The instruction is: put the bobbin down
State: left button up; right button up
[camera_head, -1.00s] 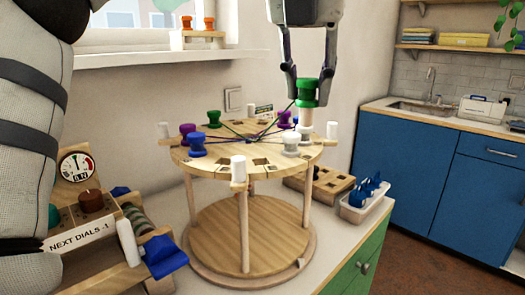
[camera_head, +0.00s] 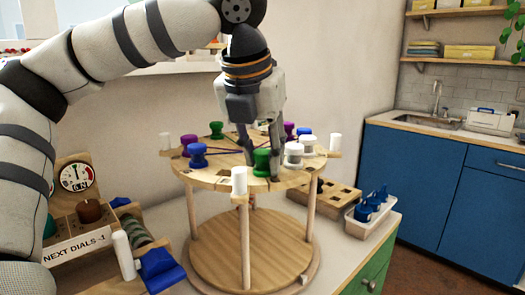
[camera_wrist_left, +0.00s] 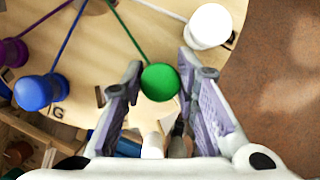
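The green bobbin (camera_head: 262,162) stands upright at the front right rim of the round wooden board (camera_head: 215,176); whether its base is seated in a slot is hidden. My left gripper (camera_head: 262,158) points down, its fingers close around the bobbin on both sides. My right gripper is not in view.
Blue (camera_head: 197,156), purple (camera_head: 188,144) and white (camera_head: 293,154) bobbins, and another green one (camera_head: 216,130), stand around the board. White pegs (camera_head: 239,181) rise at its edge. A dial stand (camera_head: 90,215) is at left, a wooden slotted block (camera_head: 325,198) at right.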

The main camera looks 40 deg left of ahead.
pick_arm(q)
jog(key=shift+o, duration=0.2)
jog(key=p+v, duration=0.1)
jog(key=v, duration=1.1)
jog(key=shift+r+p, duration=0.15)
jog(key=shift+p, duration=0.25)
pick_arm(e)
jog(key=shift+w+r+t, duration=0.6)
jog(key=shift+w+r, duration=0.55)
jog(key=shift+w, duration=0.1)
